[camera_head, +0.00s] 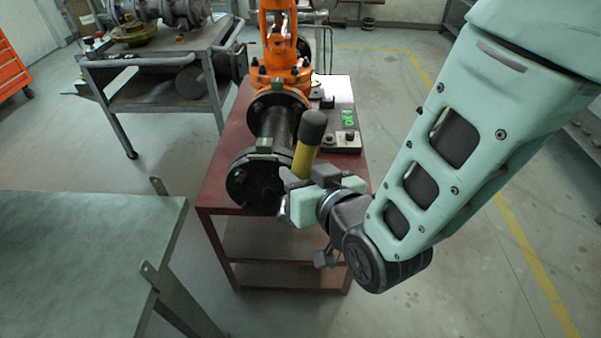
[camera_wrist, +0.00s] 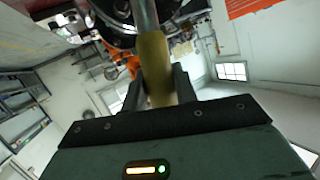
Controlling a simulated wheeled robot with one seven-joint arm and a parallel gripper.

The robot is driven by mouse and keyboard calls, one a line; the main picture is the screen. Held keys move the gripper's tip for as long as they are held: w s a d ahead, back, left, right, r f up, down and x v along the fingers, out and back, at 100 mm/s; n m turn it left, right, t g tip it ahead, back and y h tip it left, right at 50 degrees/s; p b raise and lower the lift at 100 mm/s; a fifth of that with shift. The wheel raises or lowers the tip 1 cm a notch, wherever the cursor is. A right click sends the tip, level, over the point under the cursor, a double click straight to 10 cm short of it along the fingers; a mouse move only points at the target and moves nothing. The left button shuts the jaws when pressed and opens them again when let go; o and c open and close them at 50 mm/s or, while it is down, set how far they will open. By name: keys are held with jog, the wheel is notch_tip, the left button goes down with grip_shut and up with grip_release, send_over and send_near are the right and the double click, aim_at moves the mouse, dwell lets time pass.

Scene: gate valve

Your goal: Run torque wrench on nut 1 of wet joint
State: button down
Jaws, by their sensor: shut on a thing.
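My gripper (camera_head: 312,187) is shut on the torque wrench (camera_head: 305,156), which has a yellow body and a thick black end pointing up. In the wrist view the wrench (camera_wrist: 154,65) runs between the fingers, with a grey metal shaft continuing to the top edge. The wet joint (camera_head: 257,181) is a dark flanged pipe on the red bench, just left of my gripper. Its flange also shows at the top of the wrist view (camera_wrist: 112,10). The wrench's lower end is hidden behind my gripper in the head view. I cannot tell which nut is nut 1, or whether the wrench touches it.
The red bench (camera_head: 222,178) carries an orange valve or machine (camera_head: 282,65) and a small box with green digits (camera_head: 343,117). A grey cart (camera_head: 150,92) stands back left. A green-grey table (camera_head: 75,255) is front left. The floor at right is clear.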

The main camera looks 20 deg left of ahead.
jog(key=shift+b, duration=0.35)
jog(key=shift+w+a+r, duration=0.1)
jog(key=shift+w+a, duration=0.15)
jog(key=shift+w, duration=0.65)
jog(key=shift+w+a+r, duration=0.1)
jog(key=shift+w+a, duration=0.1)
jog(key=shift+w, duration=0.7)
jog(key=shift+w+b, duration=0.3)
jog(key=shift+w+a, duration=0.2)
jog(key=shift+w, duration=0.5)
jog(key=shift+w+a, duration=0.15)
jog(key=shift+w, duration=0.5)
jog(key=shift+w+b, duration=0.3)
jog(key=shift+b, duration=0.35)
jog(key=shift+s, duration=0.2)
dwell(0.6)
